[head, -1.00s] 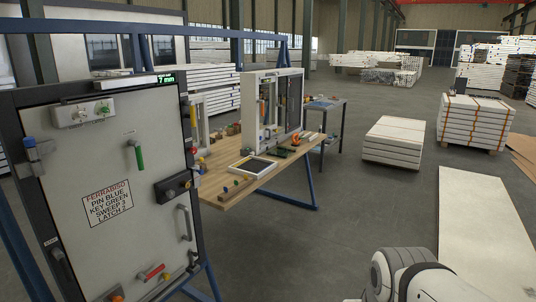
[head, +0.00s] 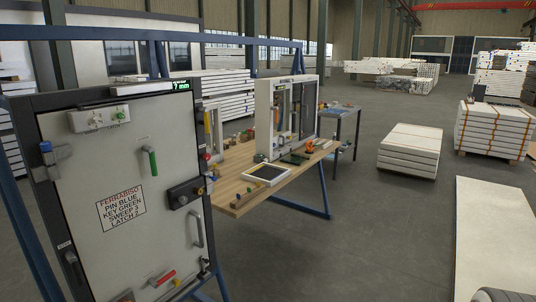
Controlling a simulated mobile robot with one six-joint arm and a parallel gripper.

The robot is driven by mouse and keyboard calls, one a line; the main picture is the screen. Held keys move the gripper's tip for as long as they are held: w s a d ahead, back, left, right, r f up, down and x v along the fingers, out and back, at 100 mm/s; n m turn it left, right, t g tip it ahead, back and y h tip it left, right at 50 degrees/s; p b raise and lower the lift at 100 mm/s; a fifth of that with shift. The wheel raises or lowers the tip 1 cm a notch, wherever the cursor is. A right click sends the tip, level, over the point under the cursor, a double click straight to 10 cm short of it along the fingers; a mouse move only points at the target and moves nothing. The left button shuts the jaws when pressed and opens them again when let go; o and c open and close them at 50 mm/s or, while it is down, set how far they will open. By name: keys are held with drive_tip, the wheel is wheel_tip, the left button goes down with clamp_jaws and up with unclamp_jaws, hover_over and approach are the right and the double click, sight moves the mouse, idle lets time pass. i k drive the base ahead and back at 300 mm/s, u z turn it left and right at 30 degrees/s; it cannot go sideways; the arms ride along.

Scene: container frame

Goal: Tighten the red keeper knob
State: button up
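A tall white door panel (head: 122,205) in a dark frame stands at the left in the head view. A green handle (head: 149,161) and a black latch box (head: 185,193) are higher up. Small coloured parts line the right side of the frame, including a yellow one (head: 207,122). My gripper is not in view.
A wooden workbench (head: 237,186) with a white window frame (head: 264,174) and small parts stands behind the door. Blue frame legs (head: 321,192) reach the floor. White stacks (head: 410,147) stand to the right. Grey floor (head: 390,235) is open in the middle.

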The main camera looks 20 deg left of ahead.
sight(207, 156)
drive_tip(key=u, duration=0.25)
drive_tip(key=i, duration=1.45)
drive_tip(key=u, duration=1.25)
drive_tip(key=i, duration=0.65)
drive_tip(key=u, duration=0.35)
drive_tip(key=k, duration=0.9)
drive_tip(key=u, duration=0.15)
drive_tip(key=i, duration=0.9)
drive_tip(key=z, duration=0.05)
